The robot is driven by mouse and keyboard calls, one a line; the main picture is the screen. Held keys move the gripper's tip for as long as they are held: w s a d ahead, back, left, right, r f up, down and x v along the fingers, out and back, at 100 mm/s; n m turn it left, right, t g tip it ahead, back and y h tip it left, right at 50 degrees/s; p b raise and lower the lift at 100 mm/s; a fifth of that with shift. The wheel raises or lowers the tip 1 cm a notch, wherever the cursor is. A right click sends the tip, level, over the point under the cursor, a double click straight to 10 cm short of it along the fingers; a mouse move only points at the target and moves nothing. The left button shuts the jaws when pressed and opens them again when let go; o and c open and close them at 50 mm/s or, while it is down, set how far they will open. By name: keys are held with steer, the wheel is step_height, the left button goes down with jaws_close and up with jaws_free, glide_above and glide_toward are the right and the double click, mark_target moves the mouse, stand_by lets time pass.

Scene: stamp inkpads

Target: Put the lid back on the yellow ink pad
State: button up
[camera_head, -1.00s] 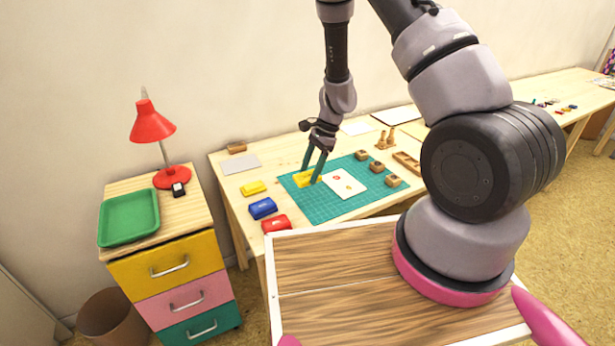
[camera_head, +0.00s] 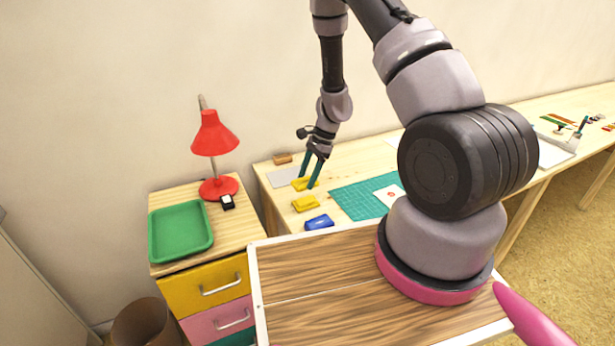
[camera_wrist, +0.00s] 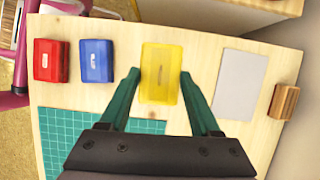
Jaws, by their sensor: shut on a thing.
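My gripper (camera_head: 307,183) is shut on a yellow lid (camera_head: 301,184). In the wrist view the lid (camera_wrist: 162,72) sits between the two green fingers. A second yellow piece, the yellow ink pad (camera_head: 305,203), lies on the wooden table just below the lid in the head view. The lid appears raised over the table near the pad, but its exact height is unclear. In the wrist view the pad cannot be told apart from the lid and seems mostly hidden by it.
A blue pad (camera_wrist: 97,61) and a red pad (camera_wrist: 51,60) stand in line beside the yellow one. A grey sheet (camera_wrist: 239,84) and a wooden block (camera_wrist: 283,102) lie on the other side. The green cutting mat (camera_head: 360,197) is near. A red lamp (camera_head: 214,140) and green tray (camera_head: 180,230) stand left.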

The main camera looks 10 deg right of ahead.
mark_target(305, 200)
steer(key=shift+f, duration=0.1)
steer(key=shift+d+f, duration=0.1)
steer(key=shift+f, duration=2.6)
steer(key=shift+f, duration=0.6)
stand_by(0.5)
steer(key=o, duration=1.4)
steer(key=shift+r, duration=0.1)
steer(key=shift+r, duration=3.4)
